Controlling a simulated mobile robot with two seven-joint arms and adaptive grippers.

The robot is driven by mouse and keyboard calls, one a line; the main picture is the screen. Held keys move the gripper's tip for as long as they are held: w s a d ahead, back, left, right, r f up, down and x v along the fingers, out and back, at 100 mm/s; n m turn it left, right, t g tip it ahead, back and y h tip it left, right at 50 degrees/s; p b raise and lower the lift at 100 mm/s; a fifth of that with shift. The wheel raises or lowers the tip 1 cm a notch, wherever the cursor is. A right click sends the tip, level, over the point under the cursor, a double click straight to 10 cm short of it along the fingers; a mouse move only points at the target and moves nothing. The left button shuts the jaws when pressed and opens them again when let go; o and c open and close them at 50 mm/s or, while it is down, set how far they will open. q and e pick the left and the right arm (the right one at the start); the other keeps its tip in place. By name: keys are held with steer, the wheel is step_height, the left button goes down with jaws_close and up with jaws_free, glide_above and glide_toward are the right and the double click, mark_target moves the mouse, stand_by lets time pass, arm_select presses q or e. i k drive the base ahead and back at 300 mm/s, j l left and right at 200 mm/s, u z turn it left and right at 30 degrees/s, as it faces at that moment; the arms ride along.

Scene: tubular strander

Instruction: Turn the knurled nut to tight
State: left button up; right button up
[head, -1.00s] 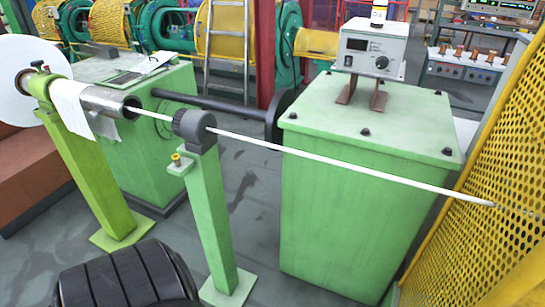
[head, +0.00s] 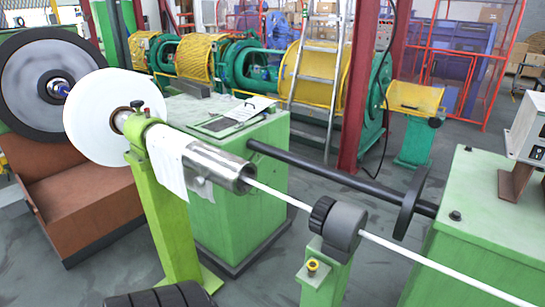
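A dark ridged ring (head: 322,215), which looks like the knurled nut, sits on the left face of a grey round cable guide (head: 348,226). The guide stands on a light green post (head: 325,278). A white cable (head: 283,195) comes out of a shiny metal tube (head: 222,165), passes through the ring and guide, and runs on to the lower right. I cannot tell from here how tight the ring is. Neither gripper is in view, and nothing of mine is seen touching the ring.
A yellow-green post (head: 165,220) holds the tube's left end beside a white disc (head: 98,118). A green cabinet (head: 240,205) stands behind the tube, and another green cabinet (head: 480,245) stands at the right. A black bar (head: 325,173) spans between them. A yellow-capped fitting (head: 312,266) sits below the guide.

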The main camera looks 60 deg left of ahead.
mark_target(319, 213)
steer(key=j+u, duration=0.2)
steer(key=j, duration=1.85)
